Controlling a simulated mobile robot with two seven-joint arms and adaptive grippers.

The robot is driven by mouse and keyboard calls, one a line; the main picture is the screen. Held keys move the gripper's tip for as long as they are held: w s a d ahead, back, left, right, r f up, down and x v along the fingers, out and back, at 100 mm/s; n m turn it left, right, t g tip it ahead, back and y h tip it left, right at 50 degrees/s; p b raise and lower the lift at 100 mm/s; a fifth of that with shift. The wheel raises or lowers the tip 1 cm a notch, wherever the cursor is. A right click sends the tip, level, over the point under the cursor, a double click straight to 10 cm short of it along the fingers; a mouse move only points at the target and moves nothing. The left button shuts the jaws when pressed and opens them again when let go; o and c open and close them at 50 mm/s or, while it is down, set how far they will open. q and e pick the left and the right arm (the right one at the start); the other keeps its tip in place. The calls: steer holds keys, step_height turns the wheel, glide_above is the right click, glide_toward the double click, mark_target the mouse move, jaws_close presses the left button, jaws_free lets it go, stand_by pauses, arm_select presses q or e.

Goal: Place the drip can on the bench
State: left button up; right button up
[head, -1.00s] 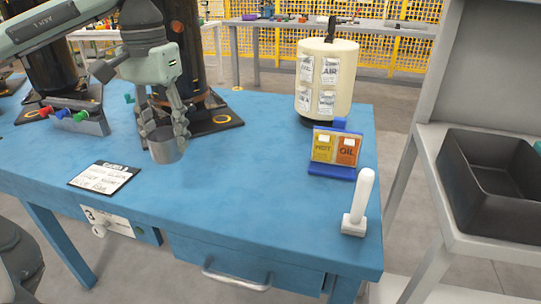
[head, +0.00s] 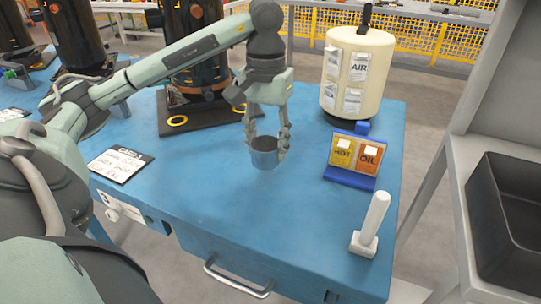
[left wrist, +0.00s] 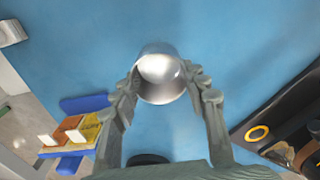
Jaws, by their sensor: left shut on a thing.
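The drip can is a small grey metal cup (head: 264,157), held upright between the fingers of my left gripper (head: 268,140) in the head view. In the left wrist view the can (left wrist: 160,80) shows its round shape between the two fingertips (left wrist: 165,90). The blue bench (head: 220,220) lies below it. I cannot tell for sure whether the can's bottom touches the bench or hangs just above it. My right gripper is not in view.
A cream tank (head: 357,75) stands at the bench's back right. A blue holder with yellow and orange cards (head: 350,180) and a white upright handle (head: 371,225) stand on the right. A label card (head: 120,165) lies left. A dark compressor base (head: 200,112) is behind. The bench middle is clear.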

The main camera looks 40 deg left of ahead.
mark_target(271, 161)
arm_select(q)
steer(key=shift+w+d+f, duration=0.2)
steer(key=shift+w+d, duration=0.05)
steer(key=shift+f, duration=2.05)
steer(key=shift+f, duration=0.15)
steer(key=o, duration=1.2)
steer(key=shift+o, duration=0.2)
